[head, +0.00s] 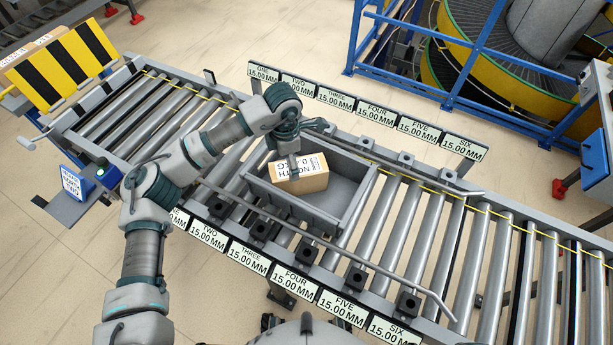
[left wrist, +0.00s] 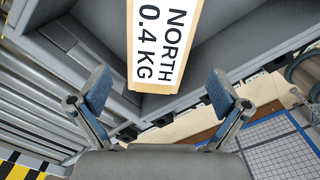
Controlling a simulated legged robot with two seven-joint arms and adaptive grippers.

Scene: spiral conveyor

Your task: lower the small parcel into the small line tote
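The small parcel (head: 302,175) is a tan box with a white label reading NORTH 0.4 KG. It sits within the left part of the grey tote (head: 350,206) on the roller conveyor; whether it rests flat on the floor is hard to tell. My left gripper (head: 294,158) is over the parcel's upper side in the head view. In the left wrist view, the gripper's blue-padded fingers (left wrist: 160,88) are spread wide, with a gap on either side of the parcel (left wrist: 161,45). Neither finger appears to touch it. My right gripper is not in view.
Guide rails (head: 335,254) and black blocks flank the tote along the rollers. Number plates (head: 374,115) line both conveyor sides. A yellow-black striped panel (head: 62,67) stands at the upper left, and blue framing (head: 455,95) at the upper right. The tote's right half is empty.

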